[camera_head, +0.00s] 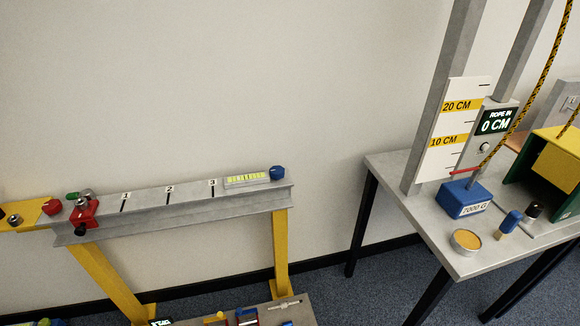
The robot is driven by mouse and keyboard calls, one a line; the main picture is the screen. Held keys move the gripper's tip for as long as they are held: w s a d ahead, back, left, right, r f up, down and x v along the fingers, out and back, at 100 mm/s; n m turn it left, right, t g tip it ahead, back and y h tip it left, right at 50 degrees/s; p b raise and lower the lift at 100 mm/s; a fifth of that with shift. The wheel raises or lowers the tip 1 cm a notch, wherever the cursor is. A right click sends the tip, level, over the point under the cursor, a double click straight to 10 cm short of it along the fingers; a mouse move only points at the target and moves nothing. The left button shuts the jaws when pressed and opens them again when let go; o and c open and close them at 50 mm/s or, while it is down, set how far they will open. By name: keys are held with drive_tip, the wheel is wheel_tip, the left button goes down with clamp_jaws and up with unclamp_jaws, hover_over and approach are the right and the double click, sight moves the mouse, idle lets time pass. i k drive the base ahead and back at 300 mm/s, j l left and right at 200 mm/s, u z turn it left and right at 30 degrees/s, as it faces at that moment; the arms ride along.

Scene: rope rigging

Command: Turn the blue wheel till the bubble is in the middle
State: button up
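A blue wheel (277,172) sits on top of the grey beam near its right end. Just left of it is a pale yellow level vial (246,180) with dark marks along it. The vial is too small here to tell where its bubble lies. The grey beam (150,210) carries marks 1, 2 and 3 and rests on yellow legs. My gripper is not in this view, and nothing touches the wheel.
A red clamp (84,212) is on the beam's left end. Small parts lie on a low bench at the bottom. The wall behind the beam is bare.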

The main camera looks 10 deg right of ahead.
sight(278, 172)
drive_tip(key=i+j+z, duration=0.1)
drive_tip(key=i+z, duration=0.35)
drive_tip(key=i+j+z, duration=0.25)
drive_tip(key=z, duration=0.25)
drive_tip(key=i, duration=0.1)
